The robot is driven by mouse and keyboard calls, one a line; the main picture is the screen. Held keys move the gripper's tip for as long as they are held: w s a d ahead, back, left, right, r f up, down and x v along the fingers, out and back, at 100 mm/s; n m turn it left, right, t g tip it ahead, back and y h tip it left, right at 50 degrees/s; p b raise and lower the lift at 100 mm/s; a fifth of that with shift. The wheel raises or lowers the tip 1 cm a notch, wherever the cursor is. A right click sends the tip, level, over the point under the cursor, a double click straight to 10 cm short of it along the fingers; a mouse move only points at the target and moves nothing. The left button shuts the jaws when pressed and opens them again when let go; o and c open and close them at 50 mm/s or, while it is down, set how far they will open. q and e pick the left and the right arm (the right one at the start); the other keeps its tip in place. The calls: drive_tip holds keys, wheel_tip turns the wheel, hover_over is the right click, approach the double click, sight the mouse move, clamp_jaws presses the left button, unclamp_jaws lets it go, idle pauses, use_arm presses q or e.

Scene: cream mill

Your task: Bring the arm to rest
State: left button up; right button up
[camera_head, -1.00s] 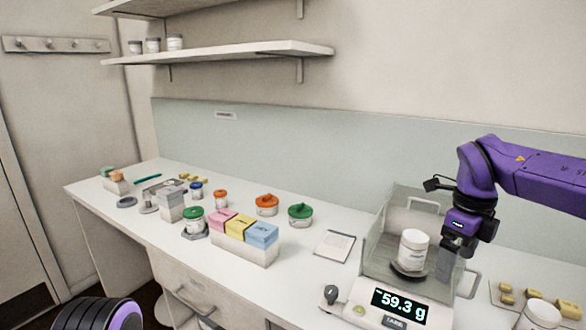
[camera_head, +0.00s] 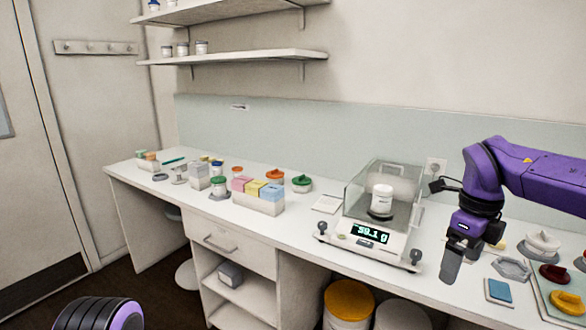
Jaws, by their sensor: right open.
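My right arm (camera_head: 540,180) is purple and comes in from the right edge. Its gripper (camera_head: 451,264) points down, open and empty, over the front of the bench to the right of the scale (camera_head: 376,240), apart from it. A white lidded jar (camera_head: 381,199) stands upright on the scale's pan inside a clear draft shield (camera_head: 408,180). The lit display (camera_head: 370,234) reads about 59 g; its last digit is blurred. My left gripper is out of view; only a rounded black and purple part, probably of my left arm, shows at the bottom left.
Colored boxes (camera_head: 254,191) and several small jars stand along the bench to the left. At the right lie a blue-topped block (camera_head: 499,291), a grey hexagonal dish (camera_head: 511,269) and a tray edge (camera_head: 541,300) with lidded pots. Below the bench are an orange-lidded tub (camera_head: 349,301) and open shelves.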

drive_tip(key=w+d+f+n+t+h, duration=0.2)
drive_tip(key=w+d+f+t+h, duration=0.2)
drive_tip(key=d+f+h, duration=0.35)
drive_tip(key=s+a+f+n+t+h, duration=0.1)
drive_tip(key=a+f+n+t, duration=0.1)
drive_tip(key=f+n, duration=0.45)
drive_tip(key=s+a+f+n+t, duration=0.2)
drive_tip(key=f+n, duration=0.1)
drive_tip(key=f, duration=0.7)
drive_tip(key=s+a+f+n+y, duration=0.45)
drive_tip(key=s+f+n, duration=0.25)
drive_tip(key=s+f, duration=0.6)
drive_tip(key=s+f+n+g, duration=0.2)
drive_tip(key=s+f, duration=0.2)
drive_tip(key=s, duration=0.5)
drive_tip(key=s+a+f+n+g, duration=0.1)
drive_tip(key=s+f, duration=0.3)
drive_tip(key=s, duration=0.5)
drive_tip(key=shift+n+g+y, duration=0.3)
drive_tip(key=shift+n+g, duration=0.15)
drive_tip(key=shift+g, duration=0.45)
drive_tip(key=shift+w, duration=0.1)
